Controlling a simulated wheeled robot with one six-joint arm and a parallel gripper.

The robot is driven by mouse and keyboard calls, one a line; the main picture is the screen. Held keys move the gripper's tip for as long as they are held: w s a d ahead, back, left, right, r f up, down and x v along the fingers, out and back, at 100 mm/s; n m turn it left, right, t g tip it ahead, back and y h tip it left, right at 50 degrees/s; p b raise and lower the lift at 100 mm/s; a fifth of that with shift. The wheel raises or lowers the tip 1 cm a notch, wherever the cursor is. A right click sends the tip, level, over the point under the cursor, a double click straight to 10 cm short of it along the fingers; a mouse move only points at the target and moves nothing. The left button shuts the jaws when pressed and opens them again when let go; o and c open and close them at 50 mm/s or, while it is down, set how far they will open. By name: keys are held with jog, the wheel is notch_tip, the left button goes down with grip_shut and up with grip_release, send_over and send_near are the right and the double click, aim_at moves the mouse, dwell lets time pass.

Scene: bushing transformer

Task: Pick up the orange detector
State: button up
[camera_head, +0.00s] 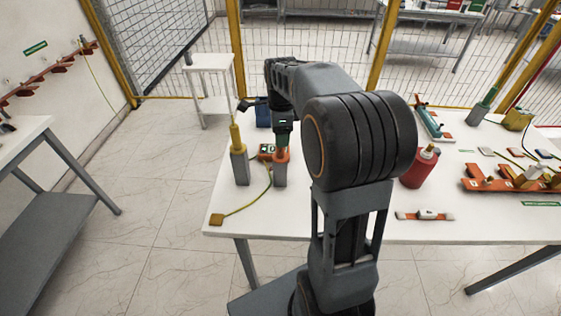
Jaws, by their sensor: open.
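The orange detector (282,156) stands upright in a grey holder (280,174) at the left part of the white table. My gripper (283,143) points down at its upper end, with the jaws open. The fingertips are small and overlap the detector's top in the picture, so I cannot tell whether they touch it.
A yellow detector (236,136) stands in another grey holder (240,170) close to the left. A small orange box (266,151) is behind. A yellow-green cable runs to a yellow clip (216,219) by the front-left table edge. A red bottle (419,168) stands right of my arm.

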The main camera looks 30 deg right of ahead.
aim_at(279, 156)
jog(key=shift+f, duration=2)
jog(key=shift+p, duration=0.3)
jog(key=c, duration=1)
